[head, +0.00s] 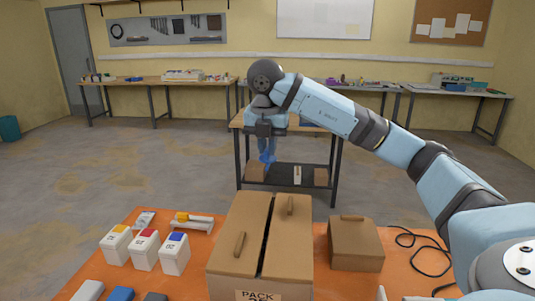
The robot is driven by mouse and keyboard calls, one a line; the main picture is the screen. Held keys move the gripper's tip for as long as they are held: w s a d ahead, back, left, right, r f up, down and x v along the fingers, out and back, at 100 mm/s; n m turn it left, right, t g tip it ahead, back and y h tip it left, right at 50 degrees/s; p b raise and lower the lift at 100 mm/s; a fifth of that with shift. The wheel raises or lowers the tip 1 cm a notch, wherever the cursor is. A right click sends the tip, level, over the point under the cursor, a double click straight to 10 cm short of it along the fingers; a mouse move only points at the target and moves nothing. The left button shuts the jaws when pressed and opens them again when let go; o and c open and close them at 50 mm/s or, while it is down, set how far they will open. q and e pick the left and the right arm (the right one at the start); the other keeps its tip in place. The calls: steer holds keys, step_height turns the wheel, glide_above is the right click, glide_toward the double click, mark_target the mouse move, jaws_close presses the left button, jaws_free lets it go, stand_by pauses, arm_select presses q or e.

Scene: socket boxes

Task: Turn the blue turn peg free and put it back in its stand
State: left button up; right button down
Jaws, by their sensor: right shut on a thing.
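My right gripper (266,147) points down in mid-air above the far side of the orange table. It is shut on a small bright blue piece (266,159), which looks like the blue turn peg and hangs clear of everything on the table. A white box with a blue top (174,254) stands on the left of the table, beside a red-topped (145,250) and a yellow-topped (116,245) white box. Behind them is a pale rack with a yellow piece (191,221); I cannot tell whether it is the peg's stand. My left gripper is not in view.
A large cardboard box (244,266) with closed flaps fills the middle of the orange table (210,248). A smaller cardboard box (355,247) stands to its right, near a black cable (425,252). A dark shelved table (250,180) stands beyond, on open floor.

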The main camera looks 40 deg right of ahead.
steer(key=shift+r+p, duration=2)
steer(key=shift+r, duration=0.2)
